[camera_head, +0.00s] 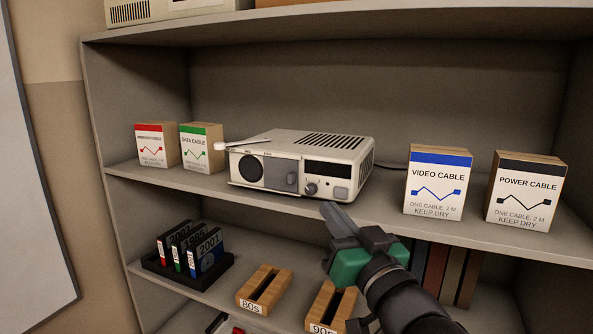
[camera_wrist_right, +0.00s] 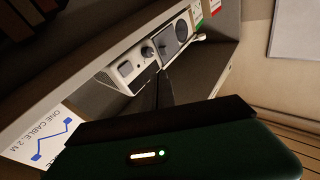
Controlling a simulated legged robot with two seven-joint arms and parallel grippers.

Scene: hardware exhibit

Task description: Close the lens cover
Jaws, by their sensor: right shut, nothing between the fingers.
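A cream projector (camera_head: 318,160) stands on the middle shelf, its front facing me. Its round dark lens (camera_head: 250,172) is at the left of the front and looks uncovered. A grey square piece (camera_head: 285,181), which may be the lens cover, sits just right of the lens. Both also show in the right wrist view, the lens (camera_wrist_right: 181,30) and the grey piece (camera_wrist_right: 166,46). My right gripper (camera_head: 330,210) is shut and empty, in front of and below the projector's right front, apart from it. My left gripper is in neither view.
A white-ended rod (camera_head: 219,146) sticks out at the projector's top left. Red and green cable boxes (camera_head: 157,146) stand left; video (camera_head: 437,182) and power cable boxes (camera_head: 524,193) stand right. The lower shelf holds a black tape tray (camera_head: 160,265) and wooden holders (camera_head: 264,288).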

